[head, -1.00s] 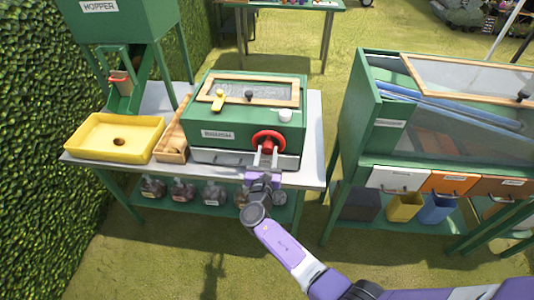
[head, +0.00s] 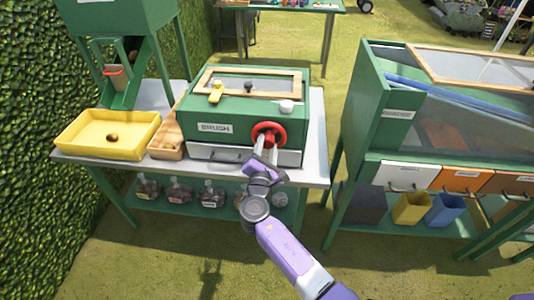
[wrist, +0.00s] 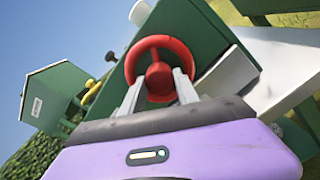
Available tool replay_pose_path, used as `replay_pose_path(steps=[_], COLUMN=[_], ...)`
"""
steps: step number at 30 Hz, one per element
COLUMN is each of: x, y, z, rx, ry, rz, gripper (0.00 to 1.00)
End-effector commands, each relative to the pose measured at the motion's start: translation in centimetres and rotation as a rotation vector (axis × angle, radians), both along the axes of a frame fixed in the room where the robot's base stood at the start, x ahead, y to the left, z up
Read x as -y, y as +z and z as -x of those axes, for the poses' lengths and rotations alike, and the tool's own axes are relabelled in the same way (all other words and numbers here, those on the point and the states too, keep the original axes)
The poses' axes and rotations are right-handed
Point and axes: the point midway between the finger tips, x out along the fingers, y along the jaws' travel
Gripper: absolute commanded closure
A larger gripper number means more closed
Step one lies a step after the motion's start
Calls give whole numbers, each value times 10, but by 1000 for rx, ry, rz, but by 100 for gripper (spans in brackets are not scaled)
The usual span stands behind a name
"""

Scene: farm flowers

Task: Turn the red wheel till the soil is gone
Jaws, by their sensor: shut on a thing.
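The red wheel (head: 269,134) is on the front of a green box labelled BRUSH (head: 215,128), right of its middle. My gripper (head: 264,151) is at the wheel from the front, its fingers shut on it. In the wrist view the red wheel (wrist: 157,68) shows a ring and a hub, with my two fingers (wrist: 158,92) reaching its lower part. The box has a wood-framed clear lid (head: 248,82) with a yellow latch (head: 216,91). I cannot make out soil through the lid.
A yellow tray (head: 108,134) with a small brown lump and a wooden tray (head: 167,141) stand left of the box. The green hopper (head: 122,16) rises behind them. A green cabinet (head: 440,100) with drawers stands to the right, across a grass gap.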

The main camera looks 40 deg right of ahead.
Motion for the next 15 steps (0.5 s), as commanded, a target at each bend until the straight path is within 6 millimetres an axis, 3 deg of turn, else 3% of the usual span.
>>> replay_pose_path(steps=[15], x=[-1], y=[-4], z=[0], rx=[392], ry=[1], rz=[-303], gripper=[100])
